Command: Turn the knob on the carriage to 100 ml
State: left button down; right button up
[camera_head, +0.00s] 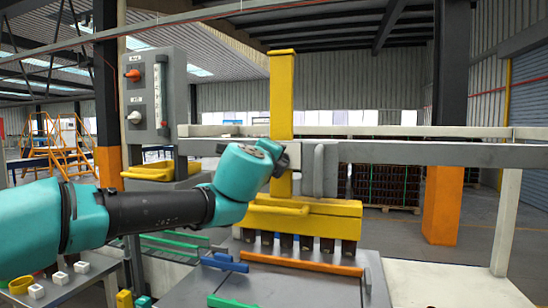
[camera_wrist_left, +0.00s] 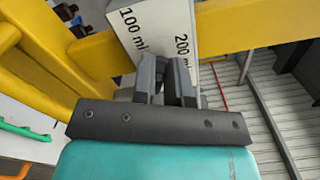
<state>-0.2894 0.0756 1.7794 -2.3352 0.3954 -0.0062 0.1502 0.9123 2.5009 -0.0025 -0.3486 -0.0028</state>
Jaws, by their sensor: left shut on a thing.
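The yellow carriage (camera_head: 318,214) has an upright yellow post (camera_head: 281,95) and a row of dark nozzles beneath. In the left wrist view a white plate (camera_wrist_left: 158,18) on the yellow structure carries the marks "100 ml" on the left and "200 ml" on the right. My left gripper (camera_wrist_left: 166,78) is in front of this plate, its fingers shut on the dark knob (camera_wrist_left: 167,72), which is mostly hidden between them. Which mark the knob points at cannot be told. In the head view the left gripper (camera_head: 281,160) is at the post. My right gripper is not in view.
A grey rail (camera_head: 420,153) runs across behind the carriage. A control box (camera_head: 152,95) with an orange and a white knob stands left. Orange (camera_head: 300,264), blue (camera_head: 224,262) and green bars lie on the grey table below. Crates of bottles (camera_head: 385,183) stand behind.

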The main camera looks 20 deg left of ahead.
pick_arm(q)
jog(key=n, duration=0.5)
jog(key=shift+a+f, duration=0.1)
jog(key=shift+f, duration=0.3)
jog(key=c, duration=1.1)
grip_release()
jog(key=shift+c, duration=0.2)
jog(key=shift+s, duration=0.1)
jog(key=s, duration=1.7)
jog(key=shift+s, duration=0.15)
jog(key=shift+n, duration=0.3)
